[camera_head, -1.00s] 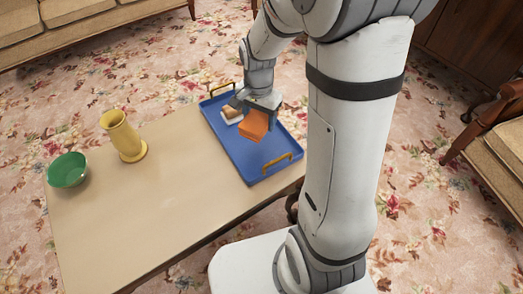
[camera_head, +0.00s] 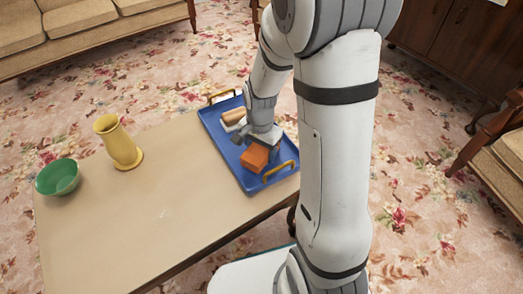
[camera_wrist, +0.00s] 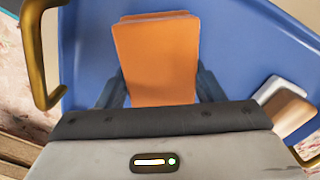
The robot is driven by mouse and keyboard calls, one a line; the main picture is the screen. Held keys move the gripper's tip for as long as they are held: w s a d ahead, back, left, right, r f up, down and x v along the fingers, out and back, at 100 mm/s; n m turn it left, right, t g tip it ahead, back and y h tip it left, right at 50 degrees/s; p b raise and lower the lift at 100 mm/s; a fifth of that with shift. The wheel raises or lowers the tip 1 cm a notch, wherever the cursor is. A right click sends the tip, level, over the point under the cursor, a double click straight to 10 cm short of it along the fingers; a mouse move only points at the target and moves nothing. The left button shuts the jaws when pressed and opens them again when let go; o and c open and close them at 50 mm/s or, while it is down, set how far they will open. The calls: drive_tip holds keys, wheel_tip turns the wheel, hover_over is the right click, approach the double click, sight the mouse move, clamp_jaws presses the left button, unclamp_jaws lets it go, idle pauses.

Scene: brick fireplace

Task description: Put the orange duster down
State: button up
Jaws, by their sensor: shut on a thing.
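The orange duster (camera_head: 254,158) is a block-shaped thing over the near part of the blue tray (camera_head: 222,145). My gripper (camera_head: 266,146) is shut on the duster, with a finger on each side of it. In the wrist view the duster (camera_wrist: 157,58) stands out between the dark fingers of my gripper (camera_wrist: 160,88), with the blue tray (camera_wrist: 235,45) behind it. I cannot tell whether the duster's underside touches the tray.
A tan and white brush-like thing (camera_head: 232,117) lies at the tray's far end. The tray has yellow handles (camera_head: 280,171) and sits on a tan table (camera_head: 165,205). A yellow vase (camera_head: 119,143) and a green bowl (camera_head: 57,177) stand to the left. The table's middle is clear.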

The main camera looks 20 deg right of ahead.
sight(260, 149)
drive_tip(key=shift+f, duration=0.15)
drive_tip(key=o, duration=1.2)
wheel_tip(260, 149, up, 11)
drive_tip(key=p, duration=0.5)
drive_tip(key=s+r+n+t, duration=0.1)
drive_tip(key=s+r+n, duration=0.7)
drive_tip(key=s, duration=0.5)
drive_tip(key=shift+s+d+r+n, duration=0.2)
drive_tip(key=shift+r+n, duration=0.05)
drive_tip(key=shift+n, duration=0.65)
